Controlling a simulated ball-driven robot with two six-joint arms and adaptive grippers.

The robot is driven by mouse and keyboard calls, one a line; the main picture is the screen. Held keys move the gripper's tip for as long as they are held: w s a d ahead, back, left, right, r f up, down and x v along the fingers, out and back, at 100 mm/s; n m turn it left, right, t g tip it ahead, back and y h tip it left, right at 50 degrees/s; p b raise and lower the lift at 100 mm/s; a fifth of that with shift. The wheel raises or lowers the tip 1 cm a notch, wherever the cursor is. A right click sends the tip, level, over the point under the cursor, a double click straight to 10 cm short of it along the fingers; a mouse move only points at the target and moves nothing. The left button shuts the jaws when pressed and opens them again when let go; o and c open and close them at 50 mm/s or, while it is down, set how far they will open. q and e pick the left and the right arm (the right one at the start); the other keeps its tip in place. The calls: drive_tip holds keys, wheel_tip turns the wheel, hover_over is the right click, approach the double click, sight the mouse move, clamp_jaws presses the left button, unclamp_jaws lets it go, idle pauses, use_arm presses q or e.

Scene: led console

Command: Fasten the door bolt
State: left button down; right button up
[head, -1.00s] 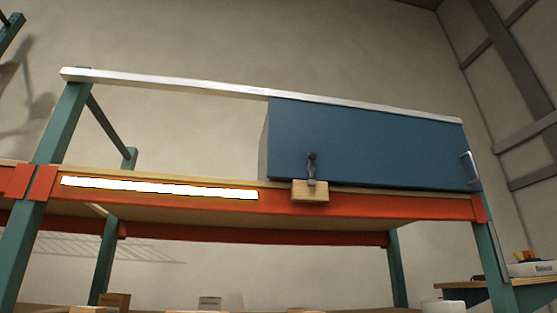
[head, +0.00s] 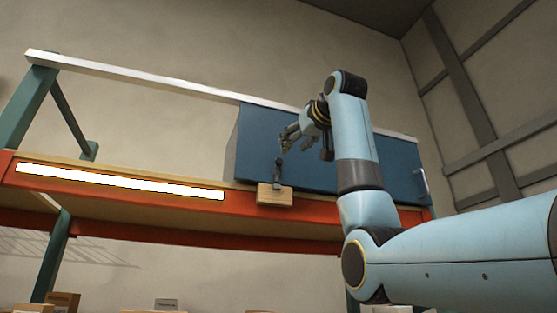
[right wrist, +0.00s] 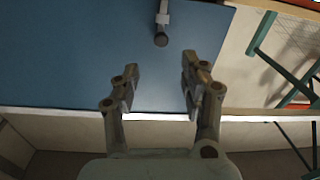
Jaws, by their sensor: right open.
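The blue door (head: 262,150) stands on the shelf. The dark door bolt (head: 278,172) is upright at its lower left edge, with its lower end at a small wooden block (head: 275,195) on the shelf front. My right gripper (head: 287,143) is open and empty, just above the bolt and in front of the door. In the right wrist view the bolt's dark knob (right wrist: 161,38) is ahead of the open fingers (right wrist: 160,82), apart from them, with the blue door (right wrist: 60,60) behind. My left gripper is not in view.
A white rail (head: 150,78) runs above the door. The orange shelf beam (head: 120,205) carries a lit white strip (head: 110,181). The door's handle (head: 421,182) is at its right end. The shelf left of the door is clear.

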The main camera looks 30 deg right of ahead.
sight(280, 161)
drive_tip(key=w+p, duration=0.1)
drive_tip(key=w, duration=0.2)
drive_tip(key=w+d+p, duration=0.1)
drive_tip(key=w+p, duration=0.1)
drive_tip(key=w, duration=0.1)
drive_tip(key=w+p, duration=0.1)
drive_tip(key=w, duration=0.1)
drive_tip(key=shift+w+d, duration=0.3)
drive_tip(key=shift+w, duration=0.45)
drive_tip(key=shift+f, duration=0.1)
clamp_jaws()
